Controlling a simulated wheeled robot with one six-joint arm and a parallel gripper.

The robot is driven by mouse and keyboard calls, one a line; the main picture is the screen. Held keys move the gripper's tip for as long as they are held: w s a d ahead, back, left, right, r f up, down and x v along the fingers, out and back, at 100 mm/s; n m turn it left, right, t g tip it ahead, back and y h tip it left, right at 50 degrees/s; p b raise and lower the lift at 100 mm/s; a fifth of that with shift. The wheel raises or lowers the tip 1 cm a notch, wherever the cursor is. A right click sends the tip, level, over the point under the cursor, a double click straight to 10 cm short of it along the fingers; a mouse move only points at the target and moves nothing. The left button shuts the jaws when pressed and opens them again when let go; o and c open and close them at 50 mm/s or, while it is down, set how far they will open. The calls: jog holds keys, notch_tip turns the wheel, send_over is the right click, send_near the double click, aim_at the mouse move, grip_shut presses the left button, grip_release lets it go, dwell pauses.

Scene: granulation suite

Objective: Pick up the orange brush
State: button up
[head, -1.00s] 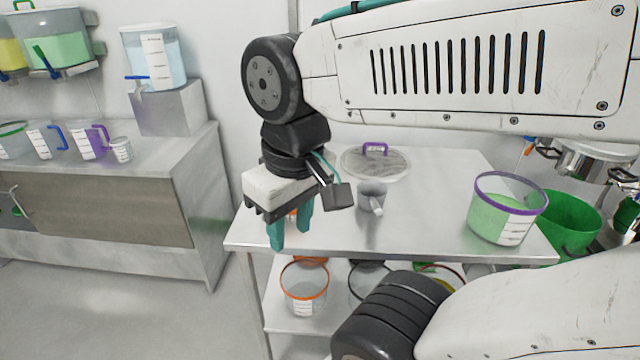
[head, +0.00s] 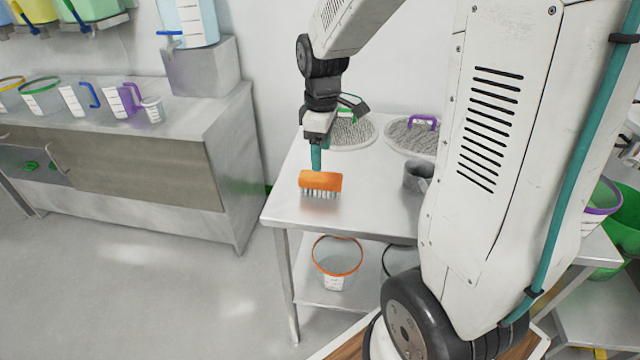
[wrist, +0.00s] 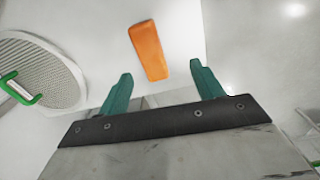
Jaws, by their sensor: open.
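The orange brush (head: 320,182) lies bristles down on the steel table, near its left edge, in the head view. In the wrist view the orange brush (wrist: 149,50) shows as an orange block beyond the fingertips, between their lines and a little left of centre. My gripper (head: 317,158) is just behind the brush in the head view, pointing down. In the wrist view my gripper (wrist: 162,75) has its two teal fingers wide apart with nothing between them. Whether a fingertip touches the brush cannot be told from the head view.
On the steel table (head: 290,210), round sieves with a green handle (head: 350,130) and a purple handle (head: 424,122) lie behind. A grey scoop (head: 416,176) stands to the right. An orange-rimmed bucket (head: 337,265) sits on the lower shelf. The table's front left is clear.

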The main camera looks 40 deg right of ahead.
aim_at(321, 175)
jog(key=f, duration=0.1)
jog(key=w+d+f, duration=0.1)
jog(key=f, duration=0.1)
jog(key=shift+w+d+n, duration=0.2)
jog(key=shift+w+n, duration=0.1)
jog(key=shift+n, duration=0.1)
jog(key=f, duration=0.7)
jog(key=shift+a, duration=0.2)
jog(key=c, duration=1.1)
